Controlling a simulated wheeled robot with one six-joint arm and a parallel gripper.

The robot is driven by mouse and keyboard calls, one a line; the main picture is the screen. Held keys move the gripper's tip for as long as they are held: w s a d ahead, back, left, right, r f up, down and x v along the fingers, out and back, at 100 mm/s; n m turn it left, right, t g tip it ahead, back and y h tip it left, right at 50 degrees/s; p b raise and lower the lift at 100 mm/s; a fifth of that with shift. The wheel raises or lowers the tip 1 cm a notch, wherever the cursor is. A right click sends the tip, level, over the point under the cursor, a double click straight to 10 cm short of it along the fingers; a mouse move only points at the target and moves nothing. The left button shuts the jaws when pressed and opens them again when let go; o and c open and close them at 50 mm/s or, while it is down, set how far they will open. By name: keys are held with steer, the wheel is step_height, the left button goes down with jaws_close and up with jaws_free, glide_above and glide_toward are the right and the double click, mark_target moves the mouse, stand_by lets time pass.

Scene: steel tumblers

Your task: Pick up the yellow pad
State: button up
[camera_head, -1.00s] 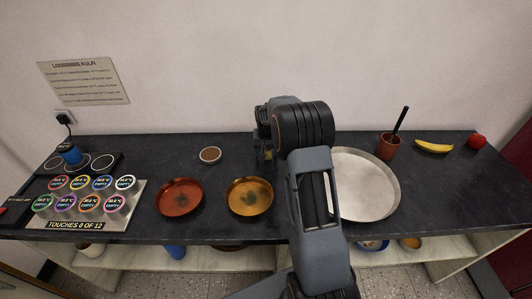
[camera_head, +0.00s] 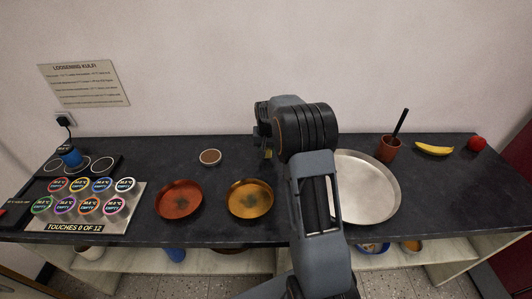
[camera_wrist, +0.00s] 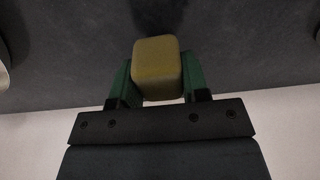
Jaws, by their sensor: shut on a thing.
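The yellow pad (camera_wrist: 157,68) is a rounded block, dull yellow in the wrist view. My gripper (camera_wrist: 158,82) is shut on it, with one green finger pressed against each side. In the head view only a small yellow bit of the pad (camera_head: 268,153) shows below my wrist, near the back of the dark counter (camera_head: 330,143). My arm hides most of it there. I cannot tell whether the pad touches the counter or hangs above it.
Left of my arm are an amber dish (camera_head: 250,199), a red dish (camera_head: 179,201) and a small brown-filled cup (camera_head: 210,157). Right are a large steel pan (camera_head: 375,187), a clay cup (camera_head: 388,150), a banana (camera_head: 434,149) and a red fruit (camera_head: 477,143).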

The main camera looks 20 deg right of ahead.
steer(key=s+d+r, duration=0.6)
steer(key=s+r, duration=0.5)
steer(key=s, duration=0.1)
steer(key=shift+d+b, duration=0.4)
steer(key=shift+b, duration=0.05)
steer(key=shift+s, duration=0.1)
steer(key=o, duration=0.3)
steer(key=shift+f, duration=0.1)
steer(key=shift+c, duration=1.1)
